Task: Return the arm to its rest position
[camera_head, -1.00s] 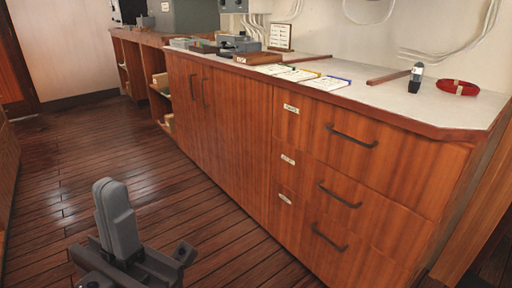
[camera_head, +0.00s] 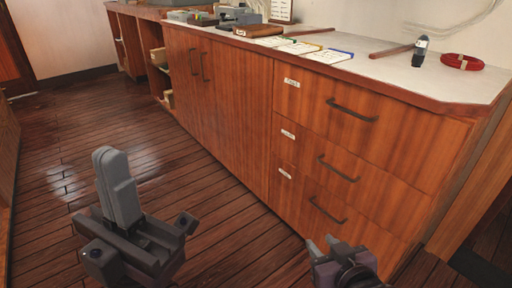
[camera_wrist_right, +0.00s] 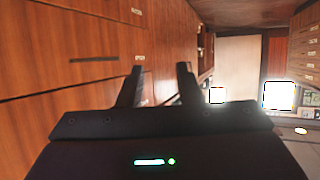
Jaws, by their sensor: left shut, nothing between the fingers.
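My left gripper (camera_head: 117,185) stands upright at the lower left of the head view, above the wooden floor. Its two grey fingers are pressed together with nothing between them. My right gripper (camera_head: 324,244) is at the bottom of the head view, in front of the lower drawers. In the right wrist view its two dark fingers (camera_wrist_right: 160,68) stand apart with an empty gap. Most of the right arm is out of view.
A wooden cabinet (camera_head: 230,120) with drawers and handles runs along the right. Its white top (camera_head: 400,75) carries cards (camera_head: 298,47), a dark-tipped device (camera_head: 420,50) and a red coil (camera_head: 462,62). The plank floor (camera_head: 60,150) on the left is clear.

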